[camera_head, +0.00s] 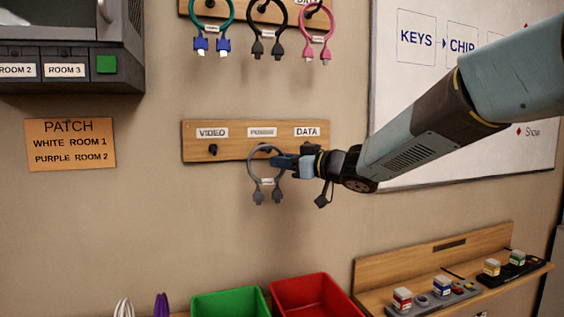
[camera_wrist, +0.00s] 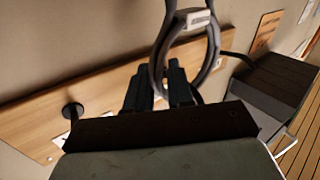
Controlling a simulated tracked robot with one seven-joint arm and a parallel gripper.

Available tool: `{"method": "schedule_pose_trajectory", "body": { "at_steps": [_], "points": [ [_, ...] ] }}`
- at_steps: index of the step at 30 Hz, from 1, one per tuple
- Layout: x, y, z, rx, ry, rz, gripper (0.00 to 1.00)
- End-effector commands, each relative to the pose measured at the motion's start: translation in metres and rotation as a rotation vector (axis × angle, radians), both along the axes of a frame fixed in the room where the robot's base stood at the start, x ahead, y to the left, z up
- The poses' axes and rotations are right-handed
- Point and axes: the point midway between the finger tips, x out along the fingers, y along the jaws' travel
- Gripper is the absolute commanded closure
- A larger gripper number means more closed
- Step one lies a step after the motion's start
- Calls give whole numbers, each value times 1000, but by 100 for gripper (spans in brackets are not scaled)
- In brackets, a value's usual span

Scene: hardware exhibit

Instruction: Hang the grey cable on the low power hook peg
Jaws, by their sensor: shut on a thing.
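The grey cable (camera_head: 252,172) is a loop with a pale tag and two grey plugs hanging down, in front of the low board (camera_head: 192,137). My gripper (camera_head: 276,160) reaches in from the right and is shut on the side of the loop. In the wrist view, the grey cable (camera_wrist: 214,45) passes at my finger tips (camera_wrist: 160,82). The loop's top is just below the power label (camera_head: 262,132). The power peg is hidden behind the loop and gripper, so I cannot tell whether the loop is around it.
The video peg (camera_head: 213,149) is bare. Another bare peg (camera_wrist: 72,110) shows in the wrist view. Teal, black and pink cables hang on the upper board (camera_head: 238,14). A green bin (camera_head: 228,303) and a red bin (camera_head: 306,294) stand below. A whiteboard (camera_head: 400,75) is at the right.

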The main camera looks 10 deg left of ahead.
Motion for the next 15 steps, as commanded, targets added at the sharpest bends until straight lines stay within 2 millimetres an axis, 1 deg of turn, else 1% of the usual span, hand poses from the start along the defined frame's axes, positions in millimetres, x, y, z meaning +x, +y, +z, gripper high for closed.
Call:
{"method": "schedule_pose_trajectory", "body": {
  "at_steps": [11,12,15],
  "points": [
    [0,0,0,0,0,0,100],
    [0,0,0,-1,0,0,75],
    [0,0,0,-1,0,0,66]
  ]
}}
